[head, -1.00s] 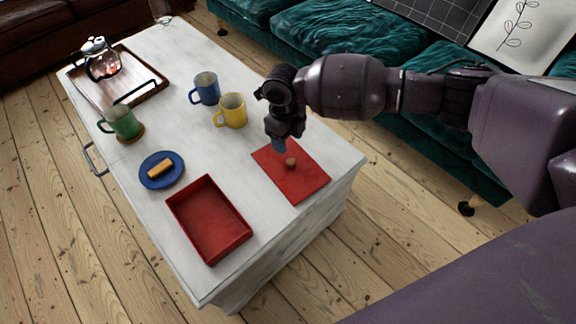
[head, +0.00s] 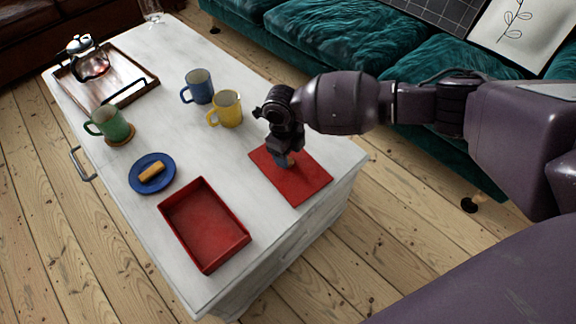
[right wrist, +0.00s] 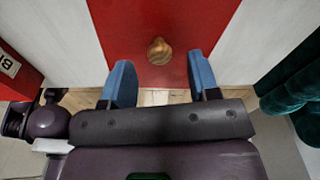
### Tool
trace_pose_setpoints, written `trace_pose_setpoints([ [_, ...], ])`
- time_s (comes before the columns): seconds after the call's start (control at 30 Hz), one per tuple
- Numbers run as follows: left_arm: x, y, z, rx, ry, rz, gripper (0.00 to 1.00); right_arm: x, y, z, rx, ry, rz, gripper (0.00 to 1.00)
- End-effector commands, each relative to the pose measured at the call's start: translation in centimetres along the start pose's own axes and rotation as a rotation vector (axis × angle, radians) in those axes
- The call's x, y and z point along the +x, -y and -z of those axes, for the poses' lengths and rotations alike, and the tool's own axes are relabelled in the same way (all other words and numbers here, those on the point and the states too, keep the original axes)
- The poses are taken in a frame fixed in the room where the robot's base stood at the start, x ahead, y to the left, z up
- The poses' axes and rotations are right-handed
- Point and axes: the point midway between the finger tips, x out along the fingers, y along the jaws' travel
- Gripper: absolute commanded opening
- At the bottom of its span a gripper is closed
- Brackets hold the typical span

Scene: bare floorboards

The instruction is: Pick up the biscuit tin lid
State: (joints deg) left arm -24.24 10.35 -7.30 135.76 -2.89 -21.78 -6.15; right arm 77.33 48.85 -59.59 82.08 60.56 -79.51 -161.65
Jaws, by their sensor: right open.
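The biscuit tin lid (head: 307,186) is a flat red rectangle lying on the white table near its right end. In the right wrist view the red lid (right wrist: 190,22) has a round wooden knob (right wrist: 159,51) on top. My right gripper (head: 284,162) is low over the lid and hides the knob in the head view. In the right wrist view its blue fingers (right wrist: 160,80) are apart, one toward each side of the knob, with nothing between them. I cannot tell whether the fingertips touch the lid. My left gripper is not in view.
An open red tin (head: 205,222) stands on the white table (head: 160,62). A blue plate (head: 136,182) with a biscuit (head: 151,171), yellow mug (head: 227,108), blue mug (head: 199,86), green mug (head: 110,125) and tray (head: 137,92) are also there. A teal sofa (head: 345,40) is behind.

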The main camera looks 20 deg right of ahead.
Motion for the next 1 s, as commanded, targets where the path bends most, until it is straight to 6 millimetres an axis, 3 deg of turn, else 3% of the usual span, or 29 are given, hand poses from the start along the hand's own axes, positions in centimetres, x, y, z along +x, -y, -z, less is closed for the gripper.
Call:
trace_pose_setpoints([
  [0.03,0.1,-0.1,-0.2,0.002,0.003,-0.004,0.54,1.6,-0.2,0.2,0.000,-0.010,-0.005,0.55],
  [0.1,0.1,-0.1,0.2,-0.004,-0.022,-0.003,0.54,2.3,-0.1,0.1,0.001,-0.008,-0.005,0.55],
  [0.4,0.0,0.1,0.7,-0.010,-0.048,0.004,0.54,2.3,0.0,0.0,0.001,0.000,0.000,0.54],
  [0.77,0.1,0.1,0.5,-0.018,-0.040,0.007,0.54,2.4,0.0,0.1,0.001,-0.002,-0.001,0.00],
  [1.0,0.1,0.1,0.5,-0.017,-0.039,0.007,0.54,2.3,0.0,0.1,0.001,-0.001,-0.001,0.00],
])
